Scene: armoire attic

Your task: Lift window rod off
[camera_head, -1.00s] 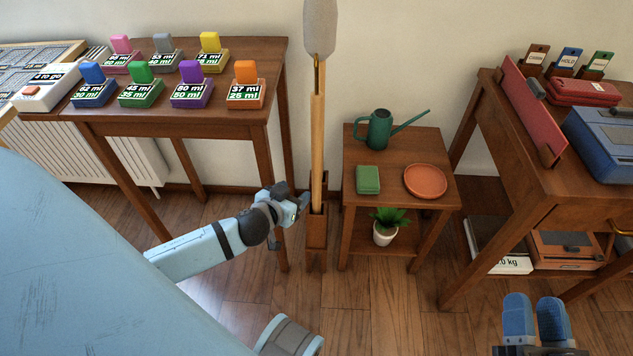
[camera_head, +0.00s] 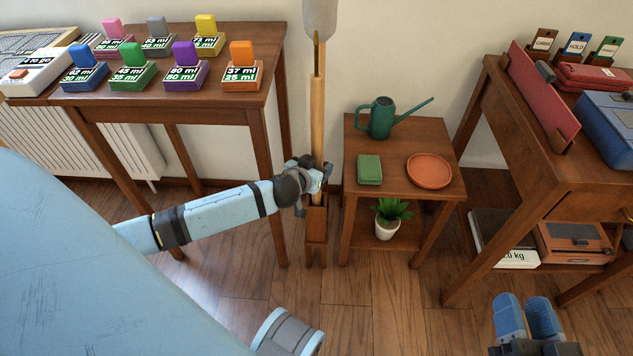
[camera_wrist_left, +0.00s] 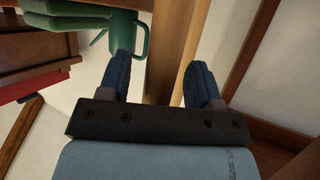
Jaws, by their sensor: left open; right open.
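The window rod (camera_head: 317,110) is a long wooden pole with a pale grey head (camera_head: 320,18) and a brass-coloured piece below it. It stands upright in a brown wooden holder (camera_head: 316,222) on the floor. My left gripper (camera_head: 322,178) is at the rod's lower part, just above the holder. In the left wrist view the rod (camera_wrist_left: 172,60) passes between the two blue fingers (camera_wrist_left: 158,82), which are apart. I cannot tell whether either finger touches it. My right gripper (camera_head: 526,318) is open and empty at the bottom right, far from the rod.
A small side table (camera_head: 398,150) right of the rod carries a green watering can (camera_head: 380,120), a green box (camera_head: 369,169) and an orange saucer (camera_head: 429,170). A taller table (camera_head: 185,100) stands left of the rod. A desk (camera_head: 540,170) stands right.

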